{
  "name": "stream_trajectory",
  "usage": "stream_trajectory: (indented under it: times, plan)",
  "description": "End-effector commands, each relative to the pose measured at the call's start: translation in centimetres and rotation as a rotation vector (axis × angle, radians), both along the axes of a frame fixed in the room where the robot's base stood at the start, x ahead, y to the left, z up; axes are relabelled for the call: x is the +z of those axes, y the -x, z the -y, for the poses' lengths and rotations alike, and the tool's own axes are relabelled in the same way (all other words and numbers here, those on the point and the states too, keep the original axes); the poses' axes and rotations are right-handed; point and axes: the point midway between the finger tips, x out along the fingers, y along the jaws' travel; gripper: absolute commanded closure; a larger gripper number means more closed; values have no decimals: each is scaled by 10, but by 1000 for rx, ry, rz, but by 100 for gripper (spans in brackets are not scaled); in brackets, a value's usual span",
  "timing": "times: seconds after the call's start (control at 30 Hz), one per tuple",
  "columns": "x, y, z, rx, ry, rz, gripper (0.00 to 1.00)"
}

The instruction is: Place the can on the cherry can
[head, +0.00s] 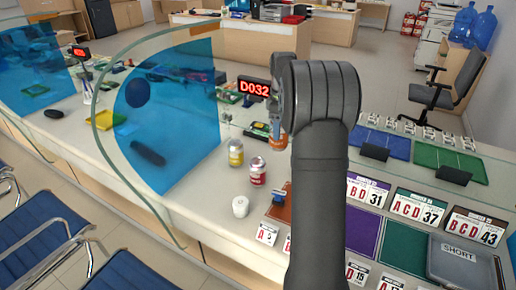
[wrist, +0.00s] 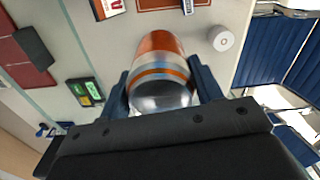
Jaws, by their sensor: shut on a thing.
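My gripper (wrist: 160,74) is shut on an orange can with white and blue bands and a silver end (wrist: 163,88). In the head view the held can (head: 278,136) shows only as a sliver left of my arm, which hides the gripper. A red can with a pale label (head: 257,172), apparently the cherry can, stands upright on the counter, left of my arm and nearer than the held can. A yellow can (head: 236,153) stands just behind and left of it. I cannot see the cherry can in the wrist view.
A white roll (head: 240,207) stands in front of the cans; the wrist view shows it too (wrist: 221,39). A curved blue glass screen (head: 170,115) rises on the left. A D032 display (head: 254,88) stands behind. Number cards (head: 419,207) and mats lie right.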

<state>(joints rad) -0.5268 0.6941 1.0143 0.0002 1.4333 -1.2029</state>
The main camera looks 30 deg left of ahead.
Motion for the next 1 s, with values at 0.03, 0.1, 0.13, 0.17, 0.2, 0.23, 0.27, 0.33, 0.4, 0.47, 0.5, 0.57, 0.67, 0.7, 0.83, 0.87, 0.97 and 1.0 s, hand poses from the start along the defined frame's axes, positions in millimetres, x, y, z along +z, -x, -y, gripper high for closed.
stream_trajectory:
  times: [0.03, 0.1, 0.13, 0.17, 0.2, 0.23, 0.27, 0.33, 0.4, 0.47, 0.5, 0.57, 0.67, 0.7, 0.83, 0.87, 0.97, 1.0]
  plan:
    - [-8, 2, -14, 4, 1, -1, 75]
    - [-18, 3, -30, 4, 1, -2, 75]
    - [-22, 3, -36, 3, 0, 0, 75]
    - [-26, 4, -43, 3, 0, 0, 75]
    - [-30, 4, -51, 3, 0, 0, 75]
    - [-33, 4, -56, 2, 0, 0, 75]
    - [-36, 5, -61, 1, 0, 0, 75]
    - [-41, 5, -70, 1, 0, 1, 75]
    - [-45, 6, -75, -1, 0, 1, 75]
    - [-46, 6, -77, -2, 0, 1, 75]
    - [-48, 6, -78, -2, 0, 1, 75]
    - [-52, 6, -78, -2, 0, 0, 75]
    - [-65, 6, -78, -2, 1, -1, 75]
    - [-72, 6, -78, -2, 1, -1, 75]
    - [-86, 6, -78, -2, 0, 1, 75]
    - [-87, 6, -78, -2, -1, 2, 75]
    - [-86, 6, -78, -2, -1, 2, 75]
    - [-86, 6, -78, -2, -1, 2, 75]
